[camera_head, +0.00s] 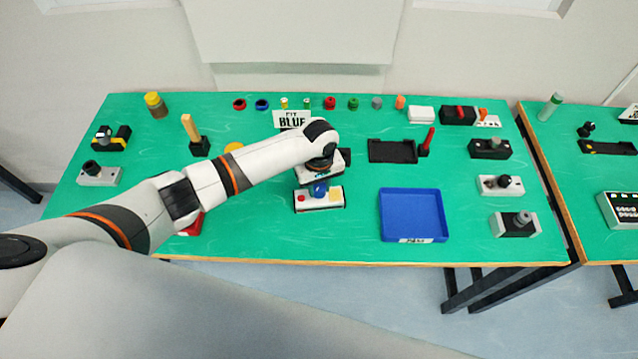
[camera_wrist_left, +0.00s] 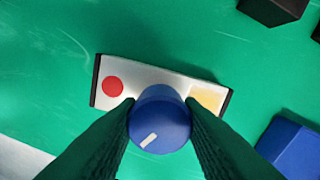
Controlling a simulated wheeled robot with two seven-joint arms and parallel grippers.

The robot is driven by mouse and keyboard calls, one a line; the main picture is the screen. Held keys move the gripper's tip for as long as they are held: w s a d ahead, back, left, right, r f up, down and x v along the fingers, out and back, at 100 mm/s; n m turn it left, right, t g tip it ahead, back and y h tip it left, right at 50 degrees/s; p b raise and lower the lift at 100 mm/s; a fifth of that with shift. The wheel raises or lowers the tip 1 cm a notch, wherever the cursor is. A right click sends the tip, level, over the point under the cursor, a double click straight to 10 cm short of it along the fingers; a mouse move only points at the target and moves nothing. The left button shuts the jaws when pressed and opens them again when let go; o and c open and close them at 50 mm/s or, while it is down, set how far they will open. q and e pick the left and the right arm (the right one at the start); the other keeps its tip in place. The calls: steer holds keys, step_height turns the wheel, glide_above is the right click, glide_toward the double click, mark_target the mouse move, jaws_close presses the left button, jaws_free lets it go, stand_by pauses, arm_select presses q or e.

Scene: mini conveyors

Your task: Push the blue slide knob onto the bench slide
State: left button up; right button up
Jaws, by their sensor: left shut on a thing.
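The blue knob (camera_head: 319,189) is between the fingers of my left gripper (camera_head: 320,181). In the left wrist view the knob (camera_wrist_left: 160,122), with a white mark on its top, has a dark finger on each side. Below it is a white block, which I take for the bench slide (camera_head: 327,206), with a red disc at left and a yellow patch at right. It also shows in the left wrist view (camera_wrist_left: 136,73). The knob hides the block's middle, so I cannot tell whether it touches or is seated. My right gripper is not in view.
A blue tray (camera_head: 413,213) lies to the right on the green bench (camera_head: 270,230). A black tray (camera_head: 391,151) lies behind it. Other small units line the left and right sides.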

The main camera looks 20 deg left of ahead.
mark_target(319, 186)
arm_select(q)
steer(key=shift+f, duration=0.85)
steer(key=o, duration=1)
steer(key=shift+o, duration=0.2)
step_height(319, 186, up, 12)
steer(key=b, duration=0.2)
steer(key=shift+d+f, duration=0.1)
